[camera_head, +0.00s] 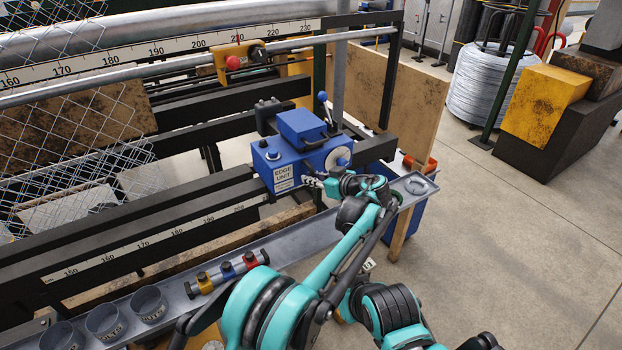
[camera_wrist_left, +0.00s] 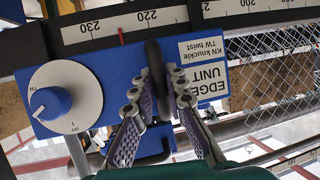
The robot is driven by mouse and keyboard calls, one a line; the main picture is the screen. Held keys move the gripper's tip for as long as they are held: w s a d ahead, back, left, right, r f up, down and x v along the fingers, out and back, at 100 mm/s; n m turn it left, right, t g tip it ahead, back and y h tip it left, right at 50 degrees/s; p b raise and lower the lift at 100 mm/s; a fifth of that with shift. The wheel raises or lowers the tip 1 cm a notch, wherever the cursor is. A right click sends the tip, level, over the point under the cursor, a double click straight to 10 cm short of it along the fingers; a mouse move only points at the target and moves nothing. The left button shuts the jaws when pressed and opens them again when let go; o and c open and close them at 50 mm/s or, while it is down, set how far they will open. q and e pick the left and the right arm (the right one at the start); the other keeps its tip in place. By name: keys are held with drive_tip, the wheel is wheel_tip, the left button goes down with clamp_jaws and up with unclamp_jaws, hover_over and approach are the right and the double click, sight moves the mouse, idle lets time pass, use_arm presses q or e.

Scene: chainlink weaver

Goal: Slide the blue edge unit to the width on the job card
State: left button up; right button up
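The blue edge unit (camera_head: 290,165) sits at the right part of the lower black rail in the head view. Its label and white dial also show upside down in the left wrist view (camera_wrist_left: 205,110). There a red pointer (camera_wrist_left: 121,37) stands between 220 and 230 on the rail scale (camera_wrist_left: 120,28), about midway. My left gripper (camera_head: 322,182) is at the unit's front. In the left wrist view its fingers (camera_wrist_left: 158,85) stand either side of a dark upright handle (camera_wrist_left: 155,60) and appear closed on it. My right gripper is out of view. I see no readable job card.
A metal tray (camera_head: 310,237) runs along the front, holding several cups (camera_head: 148,304) and a bar with coloured knobs (camera_head: 228,272). A yellow carriage with a red knob (camera_head: 233,63) sits on the upper rail. Chain-link mesh (camera_head: 70,150) hangs at left. A wooden panel (camera_head: 415,100) stands right.

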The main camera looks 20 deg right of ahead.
use_arm(q)
drive_tip(key=o, duration=0.3)
drive_tip(key=shift+s, duration=0.1)
drive_tip(key=v, duration=0.7)
drive_tip(key=shift+s+d, duration=0.1)
drive_tip(key=shift+d, duration=0.05)
drive_tip(key=shift+r, duration=0.1)
